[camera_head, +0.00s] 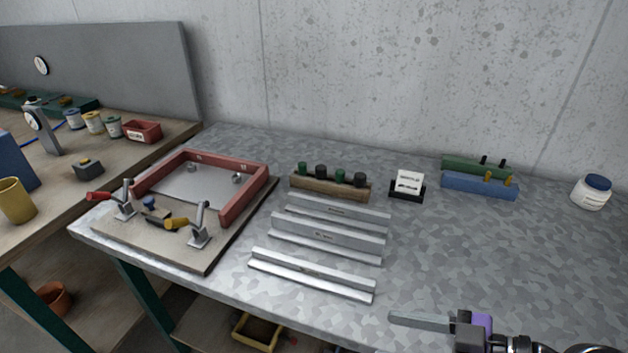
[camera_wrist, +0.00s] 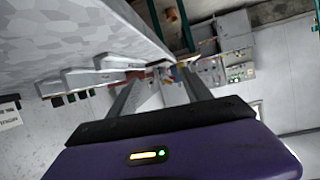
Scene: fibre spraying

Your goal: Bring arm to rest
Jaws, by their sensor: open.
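My gripper (camera_head: 420,321) is at the bottom right of the head view, over the front part of the metal-topped bench (camera_head: 500,250). One grey finger shows there, pointing left, and the other is hidden. In the wrist view my gripper (camera_wrist: 160,84) shows two fingers spread apart with nothing held between them. The gripper is open and empty. It is apart from the grey metal bars (camera_head: 328,237) lying to its left on the bench.
A red-framed fixture (camera_head: 243,196) with toggle clamps stands at the bench's left. A wooden block (camera_head: 330,188) with green and black knobs, a small card stand (camera_head: 408,190), a blue block (camera_head: 478,186) and a white jar (camera_head: 592,193) stand behind. The bench's right middle is clear.

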